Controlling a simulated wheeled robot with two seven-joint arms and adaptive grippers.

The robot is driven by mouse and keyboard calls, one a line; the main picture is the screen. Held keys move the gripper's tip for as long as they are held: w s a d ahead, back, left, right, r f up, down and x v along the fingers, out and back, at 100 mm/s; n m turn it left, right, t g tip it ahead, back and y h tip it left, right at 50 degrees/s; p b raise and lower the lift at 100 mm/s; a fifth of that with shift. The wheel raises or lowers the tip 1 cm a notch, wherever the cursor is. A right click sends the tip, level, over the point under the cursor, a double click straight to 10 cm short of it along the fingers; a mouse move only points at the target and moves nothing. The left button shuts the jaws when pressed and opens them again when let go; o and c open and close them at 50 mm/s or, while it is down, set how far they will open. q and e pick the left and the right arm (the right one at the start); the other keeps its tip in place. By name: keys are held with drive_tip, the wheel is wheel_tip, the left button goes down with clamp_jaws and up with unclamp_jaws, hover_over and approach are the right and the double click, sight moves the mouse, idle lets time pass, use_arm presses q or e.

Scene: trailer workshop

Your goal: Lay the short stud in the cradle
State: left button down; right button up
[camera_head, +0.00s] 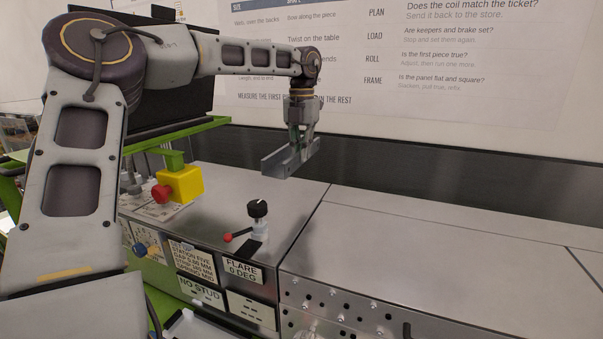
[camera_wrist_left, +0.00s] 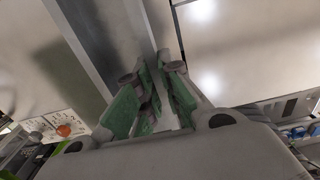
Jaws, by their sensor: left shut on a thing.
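The short stud (camera_head: 291,158) is a grey metal channel. My left gripper (camera_head: 303,138) is shut on it and holds it in the air above the steel machine top, pointing down. In the left wrist view the green-padded fingers (camera_wrist_left: 152,100) close on one wall of the stud (camera_wrist_left: 112,40), which runs up past the top edge of the picture. I cannot make out a cradle in either view. My right gripper is not in view.
A yellow box with a red button (camera_head: 181,185) and a black knob (camera_head: 258,208) with a red-tipped lever stand on the machine top (camera_head: 225,195). Labels such as "NO STUD" (camera_head: 199,291) are on its front. The steel surface (camera_head: 430,240) to the right is clear.

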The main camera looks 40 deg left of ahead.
use_arm(q)
drive_tip(key=shift+r, duration=2.15)
drive_tip(key=shift+f, duration=0.1)
